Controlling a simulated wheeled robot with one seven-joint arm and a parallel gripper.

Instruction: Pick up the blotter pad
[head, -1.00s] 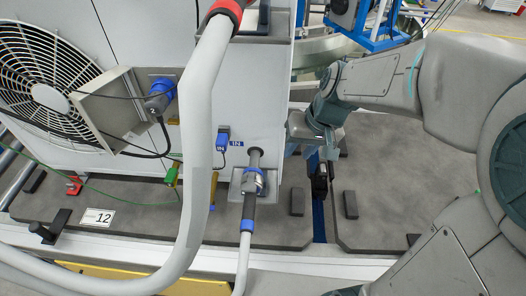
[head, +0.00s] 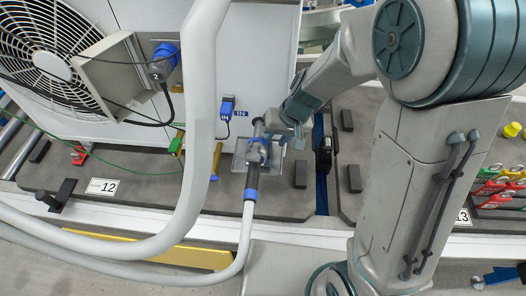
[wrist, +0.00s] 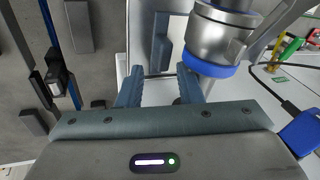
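I cannot pick out a blotter pad for certain in either view. My gripper (head: 276,130) is low in front of the white cabinet, right beside the metal hose coupling (head: 258,152). In the wrist view my gripper (wrist: 158,88) has its two fingers spread, with a pale strip of surface showing between them and no object clearly held. The coupling with its blue ring (wrist: 210,68) is just beyond the right finger. Whether they touch, I cannot tell.
A thick grey hose (head: 203,110) crosses the front of the cabinet (head: 265,50). A large fan (head: 45,62) is at the left. Black blocks (head: 300,174) stand right of the coupling. Red and green clamps (head: 500,185) are at the far right.

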